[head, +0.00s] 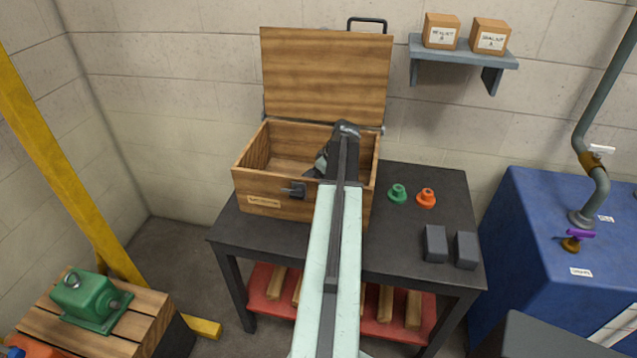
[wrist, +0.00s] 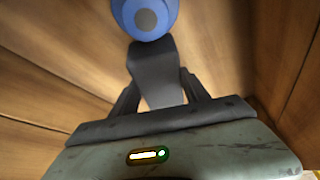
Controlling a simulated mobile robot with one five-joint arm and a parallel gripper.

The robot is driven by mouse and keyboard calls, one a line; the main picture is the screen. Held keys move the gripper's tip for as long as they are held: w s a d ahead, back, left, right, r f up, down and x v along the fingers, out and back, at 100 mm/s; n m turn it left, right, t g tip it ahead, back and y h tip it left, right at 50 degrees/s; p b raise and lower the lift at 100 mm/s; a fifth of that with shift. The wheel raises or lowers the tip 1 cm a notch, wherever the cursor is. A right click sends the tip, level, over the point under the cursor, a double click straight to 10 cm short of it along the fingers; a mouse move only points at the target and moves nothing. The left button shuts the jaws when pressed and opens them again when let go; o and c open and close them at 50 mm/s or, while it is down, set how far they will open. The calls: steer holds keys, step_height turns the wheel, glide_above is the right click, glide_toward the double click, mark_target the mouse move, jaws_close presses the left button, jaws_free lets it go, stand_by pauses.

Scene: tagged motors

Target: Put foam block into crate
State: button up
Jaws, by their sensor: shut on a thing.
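The wooden crate (head: 265,191) stands on the dark table with its lid (head: 325,75) raised. My arm reaches over its front wall, and my gripper (head: 322,165) is inside the opening, partly hidden by my arm. In the wrist view my gripper (wrist: 158,95) is shut on a dark grey block (wrist: 152,70), which looks like a foam block. Wooden crate walls (wrist: 55,65) surround it. Two similar dark grey blocks (head: 435,243) (head: 465,250) stand on the right of the table.
A blue round part (wrist: 145,17) lies just beyond the held block in the wrist view. Green (head: 398,194) and orange (head: 426,198) knobs sit right of the crate. A shelf (head: 462,53) with two small boxes hangs above right.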

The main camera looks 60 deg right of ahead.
steer(key=o, duration=1.4)
steer(key=shift+f, duration=0.1)
steer(key=shift+r+p, duration=0.3)
steer(key=p+v, duration=1)
steer(key=v, duration=0.1)
steer(key=shift+s+r+p, duration=0.15)
steer(key=shift+r+p, duration=0.2)
steer(key=shift+p, duration=0.05)
